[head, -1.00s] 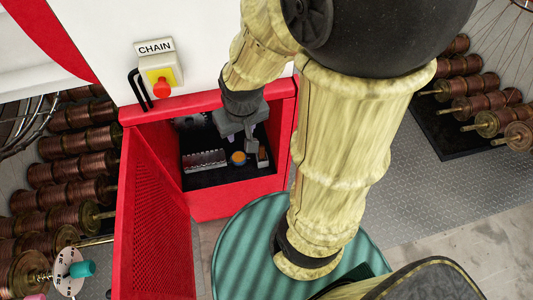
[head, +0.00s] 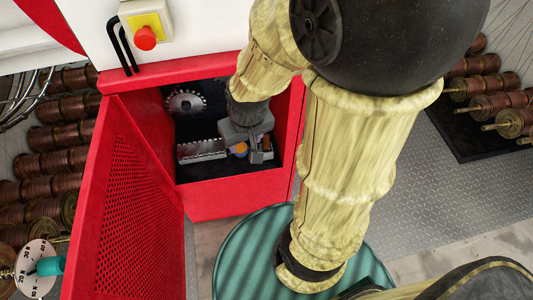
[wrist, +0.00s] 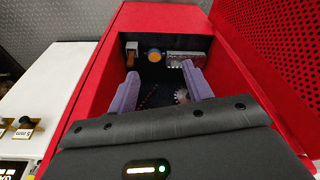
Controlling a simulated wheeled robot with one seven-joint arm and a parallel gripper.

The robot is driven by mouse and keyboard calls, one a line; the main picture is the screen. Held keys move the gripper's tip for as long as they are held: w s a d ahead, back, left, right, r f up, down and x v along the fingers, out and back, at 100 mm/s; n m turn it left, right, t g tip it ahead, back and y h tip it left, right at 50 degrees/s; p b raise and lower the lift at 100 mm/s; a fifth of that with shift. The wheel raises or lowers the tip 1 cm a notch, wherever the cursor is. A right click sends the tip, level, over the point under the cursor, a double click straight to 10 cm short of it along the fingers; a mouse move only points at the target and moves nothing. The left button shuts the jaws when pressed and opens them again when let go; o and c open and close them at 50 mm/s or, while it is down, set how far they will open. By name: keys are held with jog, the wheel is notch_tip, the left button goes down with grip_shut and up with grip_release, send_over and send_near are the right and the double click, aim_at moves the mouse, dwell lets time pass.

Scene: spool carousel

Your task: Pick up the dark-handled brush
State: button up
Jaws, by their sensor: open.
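My gripper (head: 256,152) is inside the open red cabinet (head: 235,203), low over its dark floor. In the wrist view its two purple-grey fingers (wrist: 160,70) are apart, with nothing held between them. Beyond the tips lie a small brown-and-grey item (wrist: 131,52), a round orange-topped item (wrist: 154,55) and a toothed silver bar (wrist: 184,58). A thin dark item with reddish marks (wrist: 148,96) lies between the fingers, too dim to make out. I cannot tell for sure which of these is the dark-handled brush. In the head view my gripper partly hides the small items.
A toothed disc (head: 186,103) lies at the cabinet's back left. The perforated red door (head: 130,215) stands open on the left. Red walls closely surround my gripper. Copper spools (head: 60,137) stand at left. A green round platform (head: 240,255) is in front.

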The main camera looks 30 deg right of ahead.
jog(key=w+a+f+m+t+b, duration=0.1)
jog(key=w+f+b, duration=0.1)
jog(key=f+b, duration=0.65)
jog(key=w+a+f+b, duration=0.1)
jog(key=w+f+b, duration=0.1)
jog(key=f+b, duration=0.7)
jog(key=w+a+f+m+t+h+b, duration=0.1)
jog(key=w+f+m+t+h, duration=0.15)
jog(key=w+f, duration=0.45)
jog(key=w+a+f+m+t+h+b, duration=0.1)
jog(key=w+f+m+t+b, duration=0.2)
jog(key=w, duration=0.6)
jog(key=s+d+f+m+g+h, duration=0.1)
jog(key=s+f+m+h, duration=0.1)
jog(key=h, duration=0.4)
jog(key=s+d+f+m+g+h+p, duration=0.1)
jog(key=s+f+m+g+h, duration=0.1)
jog(key=s+m+h, duration=0.2)
jog(key=m+h, duration=0.1)
jog(key=h, duration=0.2)
jog(key=shift+s+d+f, duration=0.3)
jog(key=shift+s+f, duration=0.05)
jog(key=shift+f, duration=0.05)
jog(key=shift+m+h, duration=0.25)
